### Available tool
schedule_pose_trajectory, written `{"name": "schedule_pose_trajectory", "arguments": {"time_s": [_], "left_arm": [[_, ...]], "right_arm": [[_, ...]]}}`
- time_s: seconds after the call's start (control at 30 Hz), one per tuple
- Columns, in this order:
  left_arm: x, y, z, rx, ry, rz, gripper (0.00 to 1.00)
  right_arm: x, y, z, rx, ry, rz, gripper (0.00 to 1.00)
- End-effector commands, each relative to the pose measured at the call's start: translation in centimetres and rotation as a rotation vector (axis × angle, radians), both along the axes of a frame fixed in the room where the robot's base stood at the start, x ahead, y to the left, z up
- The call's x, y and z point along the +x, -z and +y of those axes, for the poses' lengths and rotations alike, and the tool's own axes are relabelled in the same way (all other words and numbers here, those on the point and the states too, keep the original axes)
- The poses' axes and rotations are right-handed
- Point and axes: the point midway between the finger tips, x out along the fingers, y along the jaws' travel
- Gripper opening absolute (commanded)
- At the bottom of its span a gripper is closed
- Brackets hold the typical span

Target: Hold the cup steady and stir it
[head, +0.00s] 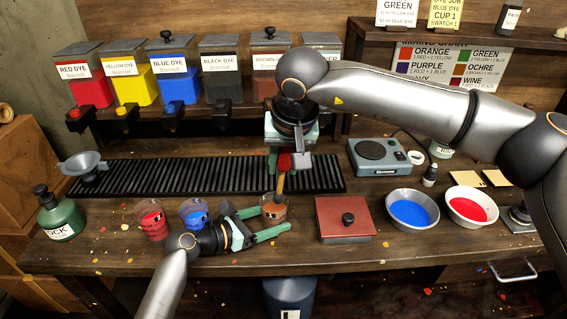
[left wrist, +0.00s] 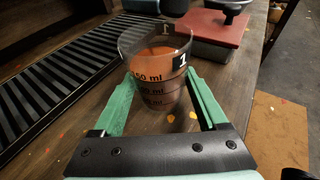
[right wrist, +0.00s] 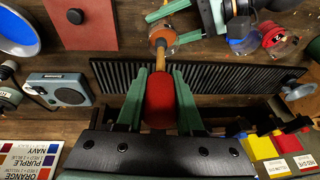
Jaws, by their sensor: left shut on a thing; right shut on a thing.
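The clear measuring cup (head: 273,211), holding brownish-orange liquid, stands upright on the bench. It carries ml marks and a "1" label in the left wrist view (left wrist: 158,78). My left gripper (head: 279,221) is shut on the cup, one green finger on each side (left wrist: 160,88). My right gripper (head: 288,160) is above the cup, shut on the red handle (right wrist: 160,98) of a stirring tool. The tool's wooden lower part (head: 280,184) points down into the cup's mouth; its end is hidden.
Red (head: 152,219) and blue (head: 195,213) dye cups stand left of the held cup, close to my left arm. A black slatted rack (head: 150,178) lies behind. A red-lidded box (head: 345,217), blue bowl (head: 411,210) and red bowl (head: 472,207) stand to the right.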

Motion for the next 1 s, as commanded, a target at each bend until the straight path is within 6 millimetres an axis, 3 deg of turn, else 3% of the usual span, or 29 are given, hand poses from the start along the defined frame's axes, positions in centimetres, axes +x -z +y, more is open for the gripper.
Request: {"name": "schedule_pose_trajectory", "arguments": {"time_s": [0.5, 0.97, 1.0], "left_arm": [[0.0, 0.1, 0.0, 0.001, 0.001, 0.001, 0.44], [0.0, 0.0, 0.0, 0.001, 0.001, 0.001, 0.44], [0.0, 0.0, 0.0, 0.001, 0.001, 0.001, 0.80]], "right_arm": [[0.0, -4.7, 0.0, 0.001, 0.000, -0.002, 0.00], [0.0, -4.8, 0.0, 0.000, 0.000, -0.001, 0.00], [0.0, -4.8, 0.0, 0.000, 0.000, -0.001, 0.00]]}}
